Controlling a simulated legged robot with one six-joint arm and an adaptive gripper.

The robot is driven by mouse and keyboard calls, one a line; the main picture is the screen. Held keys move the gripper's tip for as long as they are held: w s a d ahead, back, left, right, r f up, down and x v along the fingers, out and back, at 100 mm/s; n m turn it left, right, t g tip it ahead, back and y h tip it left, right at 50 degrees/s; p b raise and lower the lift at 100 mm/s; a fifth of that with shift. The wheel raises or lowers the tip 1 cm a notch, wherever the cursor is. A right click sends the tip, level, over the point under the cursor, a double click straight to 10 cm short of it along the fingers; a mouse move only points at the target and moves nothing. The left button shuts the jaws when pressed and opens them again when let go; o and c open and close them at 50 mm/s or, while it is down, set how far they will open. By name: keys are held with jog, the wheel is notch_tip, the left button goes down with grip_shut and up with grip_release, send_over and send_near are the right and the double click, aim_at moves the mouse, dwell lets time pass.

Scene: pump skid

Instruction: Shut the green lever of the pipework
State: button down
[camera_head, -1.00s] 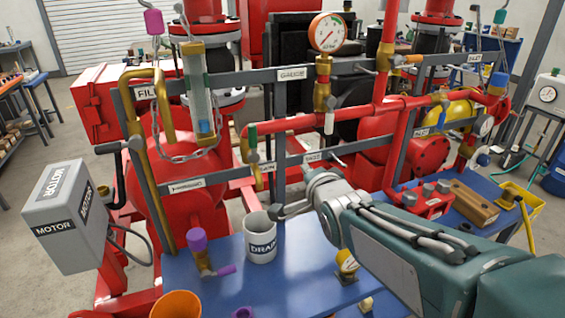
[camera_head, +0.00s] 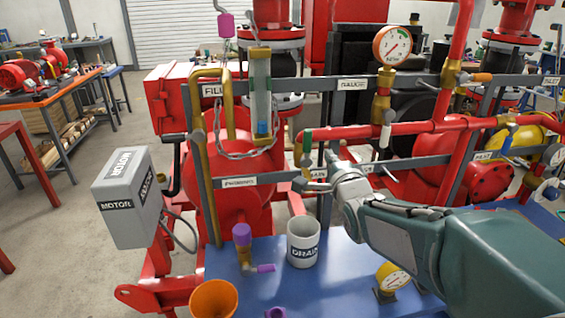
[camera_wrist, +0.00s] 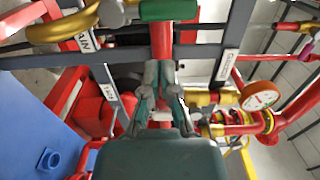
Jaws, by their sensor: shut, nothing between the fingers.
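My gripper (camera_head: 312,187) is shut and empty, below the lever in the head view. In the wrist view its fingertips (camera_wrist: 159,66) are together and point toward the lever, with a visible gap between them. I cannot tell from the head view whether the fingers touch the pipework beside them.
Grey rails cross close to my gripper. A white DRAIN cup (camera_head: 303,243), a purple-capped valve (camera_head: 243,247) and an orange bowl (camera_head: 213,298) stand on the blue table (camera_head: 275,268). A grey MOTOR box (camera_head: 127,203) is at left. A gauge (camera_head: 393,43) stands above the pipe.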

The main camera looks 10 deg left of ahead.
aim_at(310, 151)
jog(key=shift+x, duration=3.3)
jog(key=shift+w+a, duration=0.1)
jog(key=shift+a, duration=0.1)
jog(key=shift+s+a+r, duration=0.2)
jog(key=shift+a+r, duration=0.05)
jog(key=shift+a, duration=0.3)
jog(key=shift+s+a+r, duration=0.15)
jog(key=shift+a+r, duration=0.05)
jog(key=shift+a, duration=0.35)
jog(key=shift+s+a, duration=0.3)
jog(key=shift+a, duration=0.65)
jog(key=shift+s+a+f, duration=0.6)
jog(key=shift+a+f, duration=1)
jog(key=shift+a, duration=0.45)
jog(key=r+v, duration=0.1)
jog(key=v, duration=0.8)
jog(key=shift+r, duration=0.15)
